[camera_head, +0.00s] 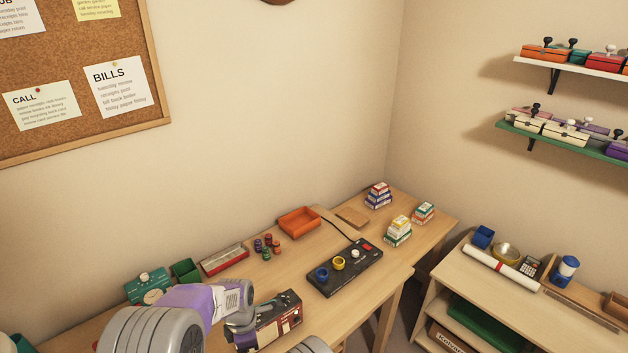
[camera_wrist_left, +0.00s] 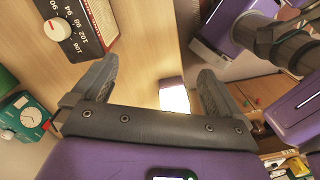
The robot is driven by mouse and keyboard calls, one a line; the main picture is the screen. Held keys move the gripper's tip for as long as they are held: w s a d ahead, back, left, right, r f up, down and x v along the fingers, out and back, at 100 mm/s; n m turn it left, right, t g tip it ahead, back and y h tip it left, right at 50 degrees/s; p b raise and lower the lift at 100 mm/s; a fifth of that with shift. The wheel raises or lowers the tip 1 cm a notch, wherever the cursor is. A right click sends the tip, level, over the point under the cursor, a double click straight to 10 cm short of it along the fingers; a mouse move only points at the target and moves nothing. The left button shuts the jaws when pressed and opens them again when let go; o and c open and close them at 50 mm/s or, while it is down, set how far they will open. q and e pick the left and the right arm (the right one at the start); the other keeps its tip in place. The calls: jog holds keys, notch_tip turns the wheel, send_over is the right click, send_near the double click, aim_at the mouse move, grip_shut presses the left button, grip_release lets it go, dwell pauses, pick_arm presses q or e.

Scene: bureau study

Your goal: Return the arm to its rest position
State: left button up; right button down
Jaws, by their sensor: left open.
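My left arm comes in from the lower left in the head view, with its purple wrist (camera_head: 200,298) above the desk. My left gripper (camera_head: 257,317) is beside a dark red and black device with a dial (camera_head: 283,322), partly covering it. In the left wrist view the two dark fingers of the gripper (camera_wrist_left: 158,90) stand wide apart with nothing between them. The device (camera_wrist_left: 82,25) lies just beyond the left finger there; I cannot tell if they touch. My right gripper is not seen.
A black panel with coloured rings (camera_head: 345,270) lies right of the device. Stacked small boxes (camera_head: 397,232) stand behind. Bare desk (camera_head: 285,268) lies between.

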pick_arm(q)
jog(key=s+d+f+m+h+b, duration=0.15)
jog(key=s+f+m, duration=0.3)
jog(key=f, duration=0.45)
jog(key=s+f+m+b, duration=0.3)
jog(key=s+f+m, duration=0.15)
jog(key=f, duration=0.45)
jog(key=s+d+f+m+h+b, duration=0.2)
jog(key=s+d+f+m, duration=0.3)
jog(key=s+f+m, duration=0.4)
jog(key=s+m+b, duration=0.1)
jog(key=s, duration=0.2)
jog(key=shift+t, duration=0.4)
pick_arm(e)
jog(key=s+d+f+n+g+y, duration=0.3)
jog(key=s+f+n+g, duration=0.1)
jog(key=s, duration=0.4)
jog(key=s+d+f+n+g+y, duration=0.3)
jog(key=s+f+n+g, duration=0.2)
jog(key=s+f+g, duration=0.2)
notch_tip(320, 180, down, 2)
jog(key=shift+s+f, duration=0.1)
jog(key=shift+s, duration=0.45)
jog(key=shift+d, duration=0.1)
